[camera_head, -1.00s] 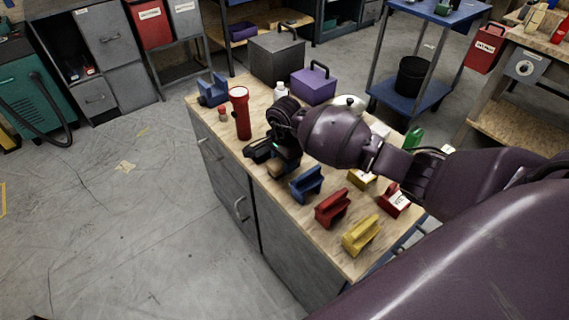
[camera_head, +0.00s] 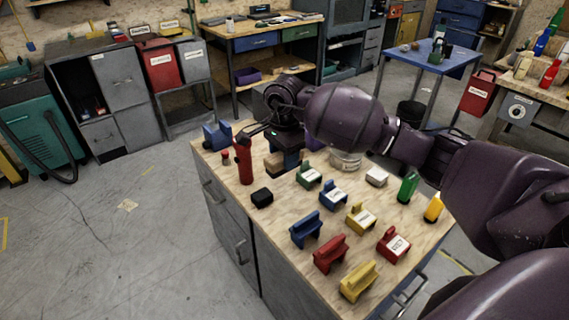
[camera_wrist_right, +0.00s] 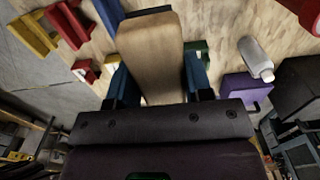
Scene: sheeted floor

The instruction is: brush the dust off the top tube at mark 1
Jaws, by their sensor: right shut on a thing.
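My right gripper (camera_head: 281,158) is over the back left part of the workbench (camera_head: 285,232). Its blue fingers are shut on a plain wooden block (camera_head: 273,163). No top tube or mark 1 can be made out in either view. My left gripper is not in view.
A red torch (camera_head: 243,163) and a blue cradle (camera_head: 217,136) stand left of the gripper. A black block (camera_head: 262,197) lies in front. Several coloured stands, such as a blue one (camera_head: 306,230) and a red one (camera_head: 330,253), fill the right front. The front left bench strip is clear.

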